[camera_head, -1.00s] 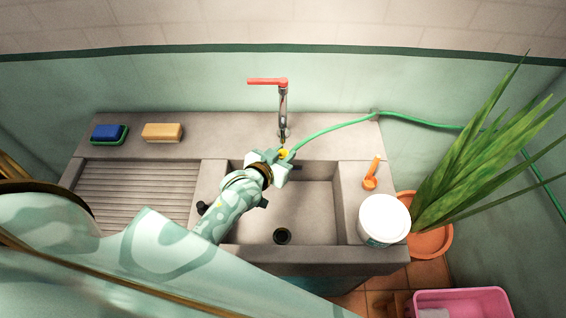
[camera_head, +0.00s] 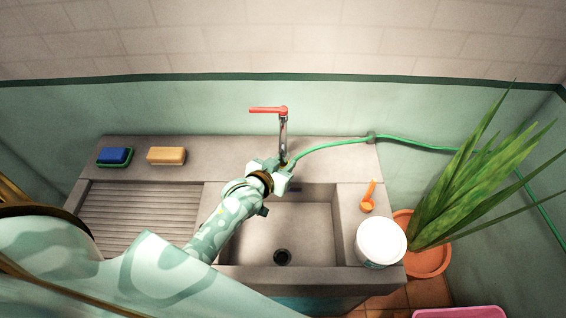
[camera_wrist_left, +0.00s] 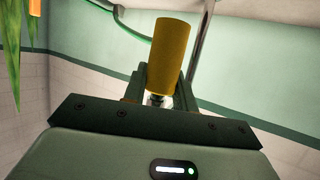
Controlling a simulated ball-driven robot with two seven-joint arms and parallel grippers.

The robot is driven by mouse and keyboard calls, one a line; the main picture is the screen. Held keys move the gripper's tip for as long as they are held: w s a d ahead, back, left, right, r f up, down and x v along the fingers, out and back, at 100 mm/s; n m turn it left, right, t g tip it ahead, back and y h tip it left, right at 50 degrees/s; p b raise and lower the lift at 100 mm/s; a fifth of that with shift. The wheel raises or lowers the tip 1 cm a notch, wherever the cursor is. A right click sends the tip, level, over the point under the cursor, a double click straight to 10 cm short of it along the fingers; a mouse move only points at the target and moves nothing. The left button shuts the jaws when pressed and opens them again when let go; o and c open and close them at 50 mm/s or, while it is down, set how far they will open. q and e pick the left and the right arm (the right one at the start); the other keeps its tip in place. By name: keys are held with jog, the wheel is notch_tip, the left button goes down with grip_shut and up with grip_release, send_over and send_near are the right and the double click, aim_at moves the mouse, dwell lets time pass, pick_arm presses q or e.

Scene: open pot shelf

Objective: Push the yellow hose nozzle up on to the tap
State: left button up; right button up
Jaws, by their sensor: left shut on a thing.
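The yellow hose nozzle (camera_wrist_left: 168,55) is a yellow cylinder between my left gripper's fingers in the left wrist view. My left gripper (camera_head: 279,172) is shut on it, over the back of the sink basin and just below the tap. In the head view the gripper and tap largely hide the nozzle. The tap (camera_head: 283,134) is a chrome pipe with a red lever (camera_head: 268,110). A metal pipe (camera_wrist_left: 199,42), seemingly the tap's, passes beside the nozzle in the wrist view. I cannot tell whether nozzle and tap touch. My right gripper is out of view.
The green hose (camera_head: 335,144) runs right from the gripper along the wall. A blue sponge (camera_head: 115,156) and a tan one (camera_head: 166,155) lie on the left counter. A white tub (camera_head: 381,242), an orange scoop (camera_head: 368,196) and a potted plant (camera_head: 428,257) are right of the basin.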

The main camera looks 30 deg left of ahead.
pick_arm(q)
jog(key=shift+w+r+p, duration=0.1)
jog(key=shift+r+p, duration=0.4)
jog(key=shift+p, duration=0.1)
dwell(0.8)
jog(key=o, duration=1)
jog(key=shift+o, duration=0.2)
jog(key=shift+s, duration=0.35)
jog(key=p+v, duration=0.1)
jog(key=v, duration=1.5)
jog(key=shift+p, duration=0.3)
